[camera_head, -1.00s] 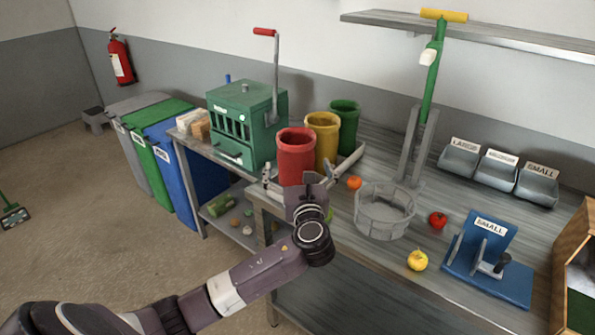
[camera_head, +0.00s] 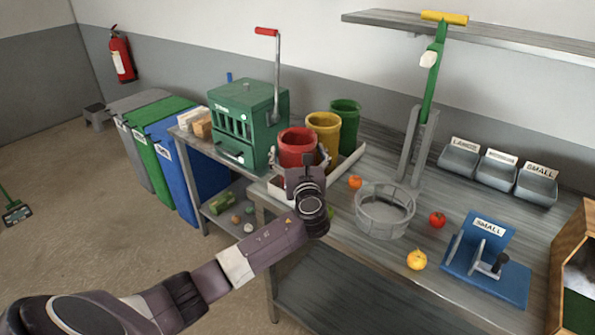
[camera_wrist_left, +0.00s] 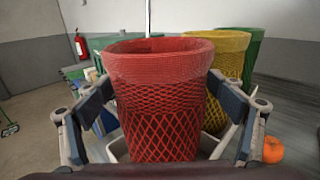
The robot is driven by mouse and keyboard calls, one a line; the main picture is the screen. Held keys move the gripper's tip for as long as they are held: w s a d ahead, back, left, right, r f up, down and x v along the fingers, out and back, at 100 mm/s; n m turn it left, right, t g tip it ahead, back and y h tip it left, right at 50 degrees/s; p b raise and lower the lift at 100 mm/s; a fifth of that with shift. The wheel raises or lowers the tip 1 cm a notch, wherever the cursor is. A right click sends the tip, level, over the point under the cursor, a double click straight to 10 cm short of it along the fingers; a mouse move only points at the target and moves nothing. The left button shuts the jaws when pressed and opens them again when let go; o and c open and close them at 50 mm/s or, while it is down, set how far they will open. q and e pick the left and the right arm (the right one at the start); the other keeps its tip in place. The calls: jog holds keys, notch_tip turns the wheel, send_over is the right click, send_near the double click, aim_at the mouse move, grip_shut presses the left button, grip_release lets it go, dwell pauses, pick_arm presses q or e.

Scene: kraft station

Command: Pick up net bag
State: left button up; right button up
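A red net bag (camera_head: 297,146) stands upright, open at the top, in a pale tray on the workbench. It fills the middle of the left wrist view (camera_wrist_left: 158,95), its mesh weave clear. A yellow net bag (camera_head: 323,130) and a green net bag (camera_head: 346,117) stand behind it to the right. My left gripper (camera_head: 300,163) is open in front of the red bag, its fingers spread to either side. In the left wrist view, a finger shows on each side of the bag; whether they touch it is not clear. My right gripper is not in view.
A green machine (camera_head: 245,122) with a crank stands left of the bags. Right of the gripper are a wire basket (camera_head: 386,224), an orange fruit (camera_head: 355,182), a tomato (camera_head: 437,219) and a yellow fruit (camera_head: 417,260).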

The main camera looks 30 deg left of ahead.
pick_arm(q)
jog(key=c, duration=0.7)
jog(key=shift+c, duration=0.7)
jog(key=shift+r, duration=0.1)
